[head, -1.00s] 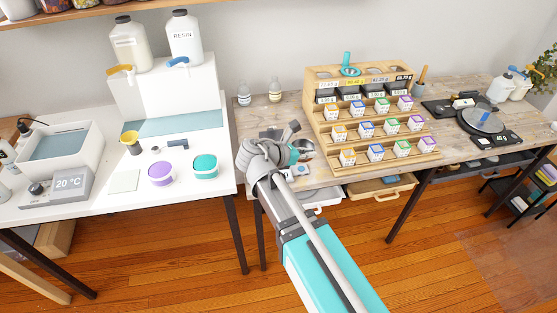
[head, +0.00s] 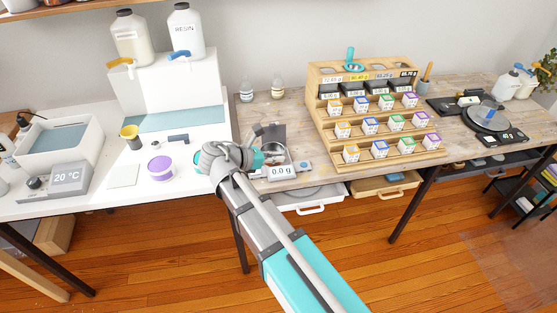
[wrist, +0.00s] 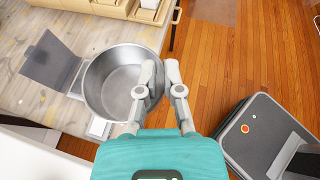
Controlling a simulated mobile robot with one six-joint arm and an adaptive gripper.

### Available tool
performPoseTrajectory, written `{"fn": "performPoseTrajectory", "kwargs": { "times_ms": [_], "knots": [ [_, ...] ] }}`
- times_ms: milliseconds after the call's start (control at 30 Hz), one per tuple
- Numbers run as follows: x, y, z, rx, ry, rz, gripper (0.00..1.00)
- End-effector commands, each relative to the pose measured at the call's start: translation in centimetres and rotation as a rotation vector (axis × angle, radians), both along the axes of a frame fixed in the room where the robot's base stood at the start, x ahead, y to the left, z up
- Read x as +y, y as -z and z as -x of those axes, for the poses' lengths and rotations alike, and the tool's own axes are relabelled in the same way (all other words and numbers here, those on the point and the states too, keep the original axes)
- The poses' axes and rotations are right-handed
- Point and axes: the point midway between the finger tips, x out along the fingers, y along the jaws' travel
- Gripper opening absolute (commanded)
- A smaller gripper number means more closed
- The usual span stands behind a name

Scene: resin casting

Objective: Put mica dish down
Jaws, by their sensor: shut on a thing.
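The mica dish (wrist: 115,83) is a round, open steel bowl and looks empty in the wrist view. My gripper (wrist: 160,70) is shut on its right rim, with one finger inside the wall and the other outside. In the head view the dish (head: 275,153) is small and partly hidden by my gripper (head: 268,150). It is at a small scale whose display (head: 281,171) reads 0.0 g, near the wooden table's front left edge. In the wrist view the dish covers much of the scale. I cannot tell whether it touches the scale.
A wooden rack (head: 370,115) with several labelled boxes stands to the right. Two small bottles (head: 277,90) stand behind the scale.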

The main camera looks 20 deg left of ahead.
Motion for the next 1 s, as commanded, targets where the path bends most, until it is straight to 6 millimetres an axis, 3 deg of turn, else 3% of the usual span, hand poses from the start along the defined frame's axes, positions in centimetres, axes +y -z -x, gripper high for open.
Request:
{"fn": "performPoseTrajectory", "kwargs": {
  "times_ms": [533, 1000],
  "knots": [
    [0.5, 0.5, -0.5, -0.001, 0.004, 0.0, 0.0],
    [2.2, 3.9, -7.6, -0.001, 0.006, 0.0, 0.0]
  ]
}}
